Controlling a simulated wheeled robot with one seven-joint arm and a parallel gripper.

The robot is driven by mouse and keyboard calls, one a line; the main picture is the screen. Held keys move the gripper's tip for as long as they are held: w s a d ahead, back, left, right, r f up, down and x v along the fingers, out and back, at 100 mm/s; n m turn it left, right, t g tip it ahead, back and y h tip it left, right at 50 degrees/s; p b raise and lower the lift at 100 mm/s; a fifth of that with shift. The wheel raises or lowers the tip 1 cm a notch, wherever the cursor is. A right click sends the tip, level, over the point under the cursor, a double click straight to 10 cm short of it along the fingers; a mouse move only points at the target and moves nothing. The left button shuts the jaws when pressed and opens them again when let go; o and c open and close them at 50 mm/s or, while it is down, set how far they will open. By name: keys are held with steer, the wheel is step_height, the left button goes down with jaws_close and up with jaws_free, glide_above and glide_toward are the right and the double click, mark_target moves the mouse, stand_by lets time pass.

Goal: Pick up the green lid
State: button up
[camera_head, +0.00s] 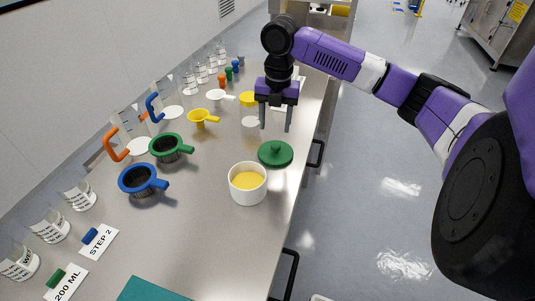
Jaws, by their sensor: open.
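The green lid (275,154) is a flat round disc with a small knob on top. It lies on the metal bench near the bench's right edge, just behind the white cup of yellow contents. My gripper (276,127) points down with its two dark fingers spread apart and nothing between them. In the picture it is just above and behind the green lid. Its exact height over the bench is hard to tell from this single view. No part of the lid appears hidden.
A white cup (248,184) stands in front of the lid. Green (171,149) and blue (142,181) handled strainers stand to the left. A yellow-topped jar (250,107) stands behind, beside my gripper. Glass beakers (49,226) line the left side. Bench between the strainers and cup is clear.

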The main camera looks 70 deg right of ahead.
mark_target(276, 145)
steer(key=shift+s+f+n, duration=0.1)
steer(key=shift+s+n, duration=0.5)
steer(key=shift+s, duration=0.05)
steer(key=shift+w+f+p, duration=0.2)
steer(key=shift+f+p, duration=0.25)
steer(key=shift+f, duration=1.5)
steer(key=shift+w+f+p, duration=0.2)
steer(key=shift+f+p, duration=0.25)
steer(key=shift+f, duration=1.45)
jaws_close()
